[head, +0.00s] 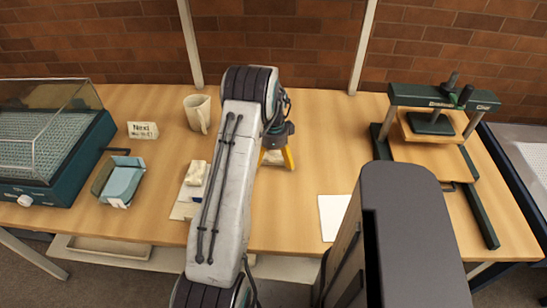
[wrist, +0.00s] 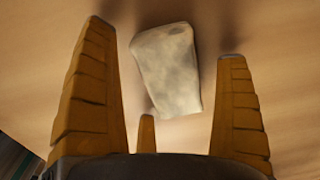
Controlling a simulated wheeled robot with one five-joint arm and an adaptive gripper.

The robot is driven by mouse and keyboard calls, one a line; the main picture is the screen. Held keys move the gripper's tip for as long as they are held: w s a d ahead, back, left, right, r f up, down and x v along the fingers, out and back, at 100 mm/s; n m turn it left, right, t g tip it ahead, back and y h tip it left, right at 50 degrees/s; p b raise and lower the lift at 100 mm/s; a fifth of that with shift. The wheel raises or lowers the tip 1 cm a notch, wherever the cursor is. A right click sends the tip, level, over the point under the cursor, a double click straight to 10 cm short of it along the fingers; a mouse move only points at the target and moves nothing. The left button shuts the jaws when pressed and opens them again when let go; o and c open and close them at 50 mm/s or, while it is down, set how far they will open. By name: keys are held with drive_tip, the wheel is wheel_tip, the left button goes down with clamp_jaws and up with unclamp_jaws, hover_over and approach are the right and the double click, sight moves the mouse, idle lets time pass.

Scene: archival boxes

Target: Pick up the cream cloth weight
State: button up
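A cream cloth weight (wrist: 166,70) lies on the wooden table, a pale, slightly crumpled block, in the wrist view. My gripper is open and empty. In the head view, my gripper (head: 276,158) points down over the middle of the table, and a small bit of the cream weight (head: 272,157) shows between its fingers. My arm and fingers hide part of it there.
Another cream block (head: 196,172) lies on pale sheets left of my arm. A mug (head: 197,113), a sign card (head: 142,130), a blue-grey box (head: 119,181) and a glass-lidded case (head: 45,145) stand left. White paper (head: 335,216) and a green press (head: 435,125) are right.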

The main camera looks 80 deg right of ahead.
drive_tip(key=c, duration=1.2)
drive_tip(key=shift+r, duration=0.2)
